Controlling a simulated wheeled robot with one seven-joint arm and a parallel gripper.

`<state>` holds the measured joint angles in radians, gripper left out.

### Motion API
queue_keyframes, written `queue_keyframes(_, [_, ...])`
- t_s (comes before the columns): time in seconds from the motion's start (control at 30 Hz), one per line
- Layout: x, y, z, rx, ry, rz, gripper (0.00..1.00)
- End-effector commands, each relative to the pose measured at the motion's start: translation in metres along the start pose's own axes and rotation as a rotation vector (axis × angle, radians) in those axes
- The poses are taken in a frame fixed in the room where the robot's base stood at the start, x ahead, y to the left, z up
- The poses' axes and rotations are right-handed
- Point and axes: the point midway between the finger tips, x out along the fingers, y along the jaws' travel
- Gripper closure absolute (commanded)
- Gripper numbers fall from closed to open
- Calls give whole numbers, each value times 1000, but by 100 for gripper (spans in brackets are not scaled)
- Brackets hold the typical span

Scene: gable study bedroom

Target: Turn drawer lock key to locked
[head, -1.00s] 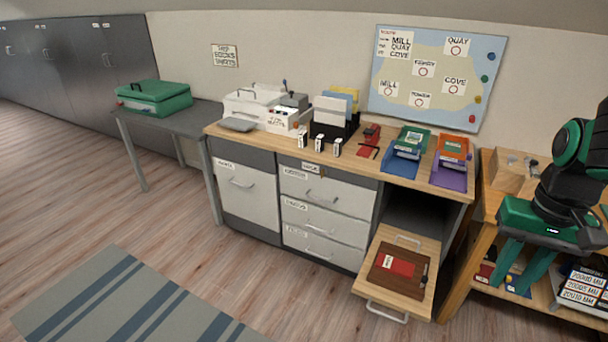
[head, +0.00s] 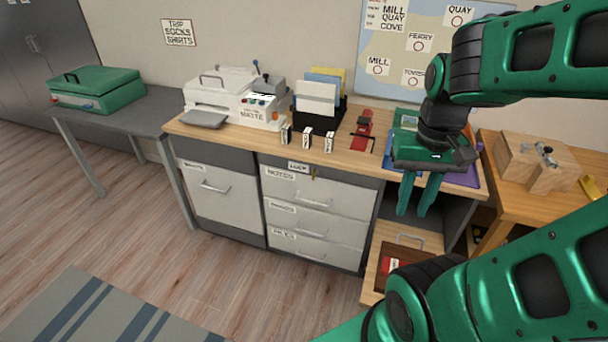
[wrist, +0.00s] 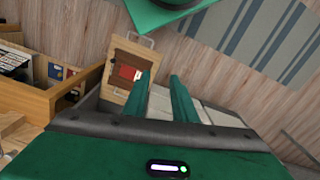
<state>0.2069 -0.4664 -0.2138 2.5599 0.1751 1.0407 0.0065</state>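The drawer lock key (head: 313,173) is a tiny brass-coloured piece on the grey strip above the top drawer, beside a white lock label (head: 298,167). It looks roughly upright, but it is too small to tell its exact angle. The drawer unit (head: 318,205) has several light grey drawers with labels, all closed. My gripper (head: 415,208) is green, points down in front of the right part of the desk, and is well to the right of the key. Its fingers are apart with nothing between them, as the wrist view (wrist: 160,85) also shows. The key is not discernible in the wrist view.
A wooden pull-out tray (head: 372,262) with a brown and red item sticks out below my gripper. The desktop (head: 225,143) holds a printer (head: 232,92), a file holder, small labelled blocks and a red stapler-like item. Open floor lies in front of the drawers.

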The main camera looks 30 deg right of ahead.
Motion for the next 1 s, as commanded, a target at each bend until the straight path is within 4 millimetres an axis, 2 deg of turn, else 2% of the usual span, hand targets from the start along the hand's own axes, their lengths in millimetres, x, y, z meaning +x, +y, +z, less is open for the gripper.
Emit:
queue_keyframes(0.37, [-2, 6, 6, -14, 6, 4, 75])
queue_keyframes(0.57, [17, -1, -24, -114, -25, 83, 75])
queue_keyframes(1.0, [87, -18, -114, -488, -86, 420, 75])
